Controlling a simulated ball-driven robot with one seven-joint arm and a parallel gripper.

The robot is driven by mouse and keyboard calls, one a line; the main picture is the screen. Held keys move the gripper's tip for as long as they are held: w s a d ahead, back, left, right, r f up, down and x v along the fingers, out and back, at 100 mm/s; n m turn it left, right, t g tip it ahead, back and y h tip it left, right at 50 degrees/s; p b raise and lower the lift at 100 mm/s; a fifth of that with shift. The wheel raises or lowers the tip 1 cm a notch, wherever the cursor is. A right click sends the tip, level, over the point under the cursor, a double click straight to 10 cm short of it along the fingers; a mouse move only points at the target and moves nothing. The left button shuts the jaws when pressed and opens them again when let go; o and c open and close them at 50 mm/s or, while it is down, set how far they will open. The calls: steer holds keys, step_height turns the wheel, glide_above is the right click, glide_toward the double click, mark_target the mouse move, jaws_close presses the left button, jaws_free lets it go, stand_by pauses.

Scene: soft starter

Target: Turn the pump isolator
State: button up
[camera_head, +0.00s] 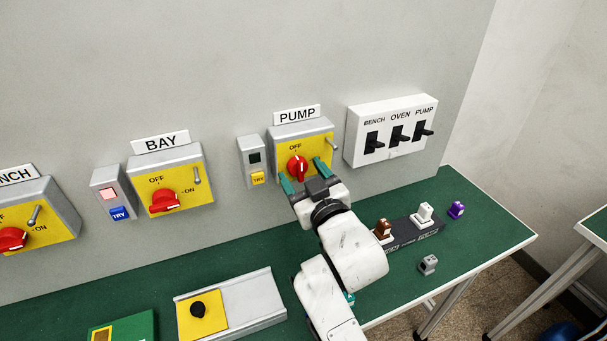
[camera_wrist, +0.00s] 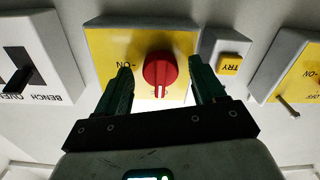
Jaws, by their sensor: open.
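The pump isolator (camera_head: 318,136) is a grey box with a yellow face under a PUMP label on the wall. Its red knob (camera_head: 297,166) stands roughly upright, in line with the OFF mark above it. In the upside-down wrist view the red knob (camera_wrist: 160,70) lies between my fingers, its pale line on the OFF side; ON is at its left. My gripper (camera_head: 303,175) is open, its green fingers either side of the knob. I see gaps on both sides in the wrist view (camera_wrist: 162,80). Part of the face is hidden by the fingers.
A grey TRY unit (camera_head: 252,160) adjoins the isolator at left; a BENCH/OVEN/PUMP switch panel (camera_head: 391,130) is at right. The isolator's side lever (camera_head: 332,144) sticks out. BAY isolator (camera_head: 167,180) is further left. Several small blocks lie on the green bench (camera_head: 470,235).

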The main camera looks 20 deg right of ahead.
steer(key=shift+c, duration=0.5)
steer(key=c, duration=1)
steer(key=shift+o, duration=0.2)
steer(key=shift+m+b, duration=0.4)
steer(key=m+b, duration=0.2)
steer(key=m, duration=0.1)
steer(key=shift+f, duration=0.1)
steer(key=m+b, duration=0.3)
steer(key=m, duration=0.1)
steer(key=shift+a+m, duration=0.1)
steer(key=shift+m, duration=0.2)
steer(key=m+b, duration=0.2)
steer(key=m, duration=0.3)
steer(key=shift+b, duration=0.35)
steer(key=shift+m+b, duration=0.9)
steer(key=shift+m, duration=1.3)
